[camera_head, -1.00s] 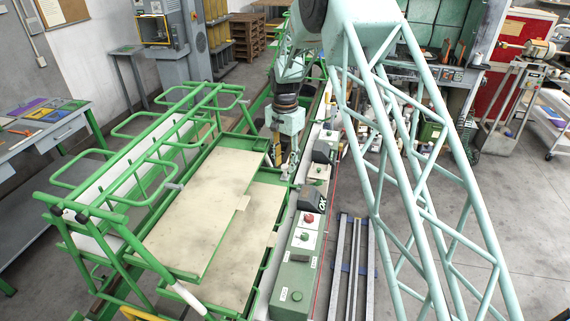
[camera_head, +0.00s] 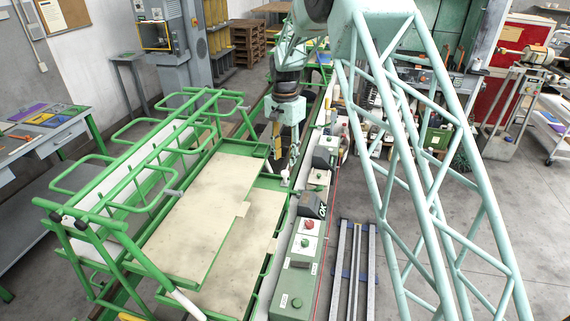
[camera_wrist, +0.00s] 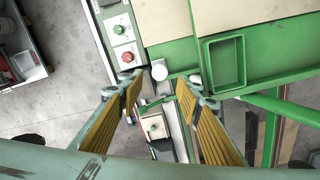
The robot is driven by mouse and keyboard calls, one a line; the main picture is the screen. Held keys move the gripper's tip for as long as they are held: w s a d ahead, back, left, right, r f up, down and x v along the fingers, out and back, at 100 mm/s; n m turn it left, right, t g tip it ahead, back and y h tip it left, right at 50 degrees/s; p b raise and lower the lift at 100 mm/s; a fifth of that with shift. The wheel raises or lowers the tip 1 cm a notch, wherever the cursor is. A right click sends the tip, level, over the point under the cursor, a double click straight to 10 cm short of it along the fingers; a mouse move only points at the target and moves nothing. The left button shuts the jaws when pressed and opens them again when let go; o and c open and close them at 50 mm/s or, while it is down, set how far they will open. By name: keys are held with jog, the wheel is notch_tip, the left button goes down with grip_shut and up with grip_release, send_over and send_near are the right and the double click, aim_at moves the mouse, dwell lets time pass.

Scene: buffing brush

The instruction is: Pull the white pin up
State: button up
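The white pin (camera_head: 285,175) stands beside the green frame, between the cream boards and the green control box. In the wrist view its round white cap (camera_wrist: 160,70) shows from above, just beyond and roughly between the fingertips. My gripper (camera_head: 284,155) points down above the pin in the head view. In the wrist view my gripper (camera_wrist: 160,84) is open, its two yellow-padded fingers spread apart with nothing held between them. I cannot tell the exact height between the fingertips and the cap. The pin's lower part is hidden from above.
The green control box (camera_head: 296,281) with red and green buttons runs along the right of the pin. A green rectangular tray (camera_wrist: 226,62) and green frame rails (camera_head: 165,215) lie close by. A second white knob (camera_wrist: 195,79) is near the right fingertip.

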jog(key=shift+r, duration=2.8)
jog(key=shift+r, duration=0.1)
jog(key=s+d+r+n+t+b, duration=0.1)
jog(key=s+d+r+b, duration=0.2)
jog(key=s+d+r, duration=0.45)
jog(key=s+d+r+n+b, duration=0.1)
jog(key=s+d+r+b, duration=0.3)
jog(key=s, duration=0.7)
jog(key=s+d+r+n+t+b, duration=0.1)
jog(key=s+d+r, duration=0.5)
jog(key=s+r, duration=0.25)
jog(key=s+d+f+n+b, duration=0.1)
jog(key=s+d+f+b, duration=0.1)
jog(key=s, duration=1)
jog(key=s+d+f+n+t+b, duration=0.1)
jog(key=s+d+f+b, duration=0.2)
jog(key=s, duration=0.9)
jog(key=s+d+f+n+t+b, duration=0.1)
jog(key=s+d+f+b, duration=0.2)
jog(key=s, duration=0.9)
notch_tip(320, 180, down, 2)
jog(key=shift+d+f+n, duration=0.1)
jog(key=shift+d+n, duration=0.2)
jog(key=shift+d, duration=0.05)
